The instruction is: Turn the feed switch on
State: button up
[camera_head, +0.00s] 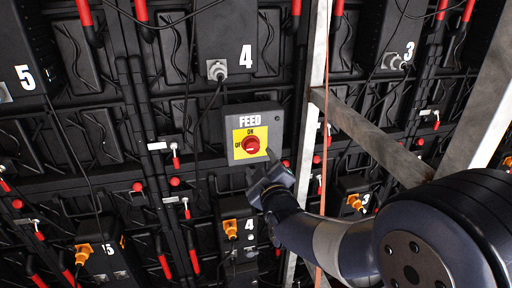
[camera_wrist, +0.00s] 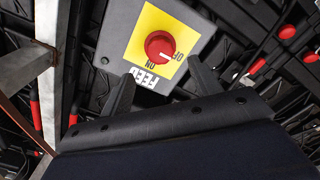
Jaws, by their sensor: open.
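The feed switch is a grey box labelled FEED (camera_head: 274,117) with a yellow plate and a round red knob (camera_head: 251,145). ON is printed above the knob and OFF to its left in the head view. The wrist view shows the box upside down, with the red knob (camera_wrist: 159,46) in the upper middle; a small white mark on the knob faces the OFF lettering. My gripper (camera_head: 266,164) is just below the switch in the head view. In the wrist view my gripper (camera_wrist: 160,68) is open, its fingers apart below the knob, with nothing between them. Contact is not visible.
A metal upright (camera_head: 316,70) and a slanted metal beam (camera_head: 370,140) stand right of the switch. Black cables hang across the wall panels. A box marked 4 (camera_head: 226,40) sits above the switch, and another box marked 4 (camera_head: 238,262) below.

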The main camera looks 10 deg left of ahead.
aim_at(253, 149)
jog(key=shift+p+x, duration=0.85)
jog(key=shift+x, duration=2.65)
jog(key=shift+c, duration=0.3)
jog(key=c, duration=0.9)
